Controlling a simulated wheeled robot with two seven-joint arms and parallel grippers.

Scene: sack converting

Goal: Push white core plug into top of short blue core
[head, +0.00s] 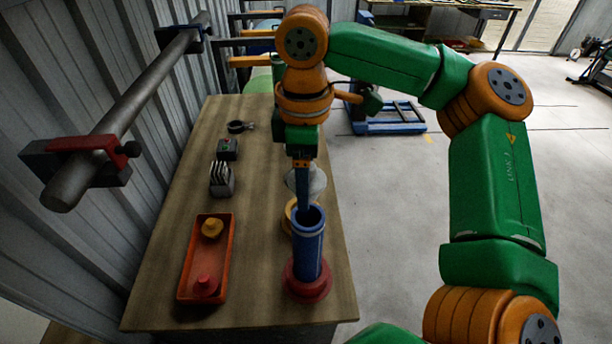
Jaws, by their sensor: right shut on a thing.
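The blue core (308,250) stands upright on a round red base (307,285) near the front right of the wooden table. Its open, dark top faces up. My right gripper (303,190) points down from above, just behind and over the core's far rim. It is shut on the white core plug (317,182), whose pale sides show on both sides of the fingers. The plug appears above the core's opening and apart from it; the exact gap and alignment are hard to tell. The fingers hide the plug's middle. My left gripper is not in view.
A yellow ring-shaped thing (288,214) is partly hidden behind the core. A red tray (184,283) with yellow and red plugs lies at left. A slotted block (221,180), a small dark box (227,149) and a clamp (238,127) sit farther back. A wall-mounted bar (140,92) is at left.

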